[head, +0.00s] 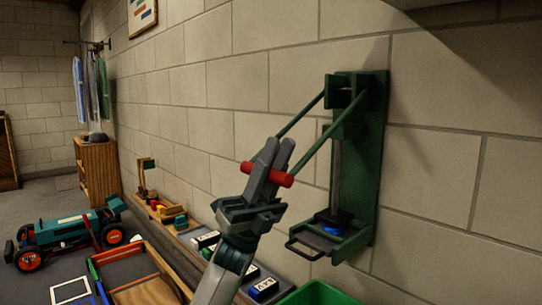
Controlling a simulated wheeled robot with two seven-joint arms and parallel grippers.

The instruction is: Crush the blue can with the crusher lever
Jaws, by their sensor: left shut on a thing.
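The green can crusher (361,160) is mounted on the block wall at the right. Its two green lever arms (304,113) slope down to the left to a red handle bar (282,180). My left gripper (277,158) is shut on the red handle, whose ends stick out on both sides of the fingers. The blue can (331,229) shows as a low blue disc at the bottom of the crusher, under the dark press rod (336,190). How much of the can is hidden I cannot tell. My right gripper is not in view.
A green bin (316,295) stands below the crusher. A black handle (304,246) juts from the crusher's base. A racecar (75,234) is on the floor at the left, by a wooden cabinet (98,172). A low bench with blocks runs along the wall.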

